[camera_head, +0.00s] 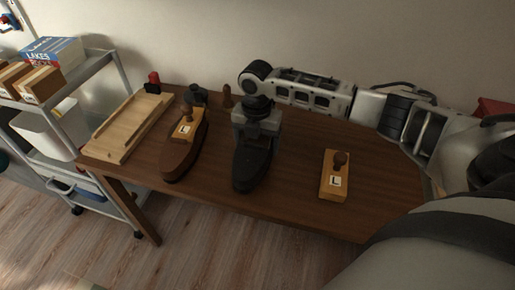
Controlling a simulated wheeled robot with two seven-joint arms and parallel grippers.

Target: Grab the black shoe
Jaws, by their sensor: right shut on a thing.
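The black shoe (252,172) is on the brown wooden table (290,215), with its toe toward the table's front edge. My right gripper (256,130) comes down from above over the shoe's rear part and is shut on it. The gripper hides the shoe's heel and opening. I cannot tell whether the sole touches the table. My left gripper is not in view.
A brown shoe (183,158) with a wooden block marked L is left of the black shoe. Another L block (335,182) lies right. A pale wooden board (128,128) is at the left end. A grey shelf cart (95,66) stands beyond.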

